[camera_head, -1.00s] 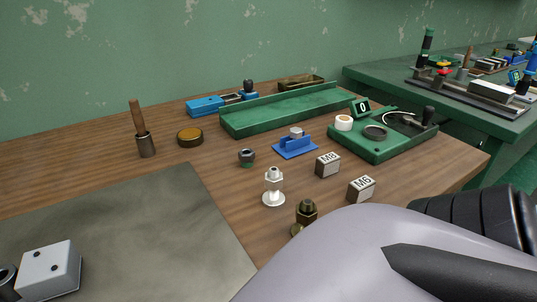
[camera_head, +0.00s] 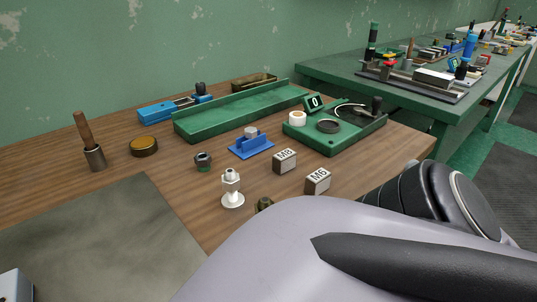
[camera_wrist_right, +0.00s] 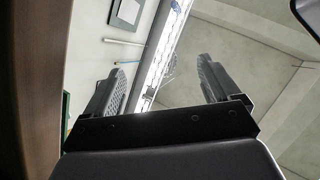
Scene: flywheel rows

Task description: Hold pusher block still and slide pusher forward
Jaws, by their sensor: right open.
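A blue block (camera_head: 158,112) with a short metal slide and a blue part with a black knob (camera_head: 200,90) stands at the back of the wooden table, beside the left end of a long green tray (camera_head: 235,118). It looks like the pusher block and pusher. My right gripper (camera_wrist_right: 163,78) shows only in the right wrist view. Its two fingers are wide apart with nothing between them. It is not near the blue block in any view. My left gripper is in no view.
My arm covers the lower right of the head view. A wooden-handled tool (camera_head: 88,140), a brass disc (camera_head: 144,147), a small blue holder (camera_head: 250,145), a white fitting (camera_head: 232,188), M8 (camera_head: 285,161) and M6 (camera_head: 317,181) blocks and a green fixture (camera_head: 335,127) stand on the table.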

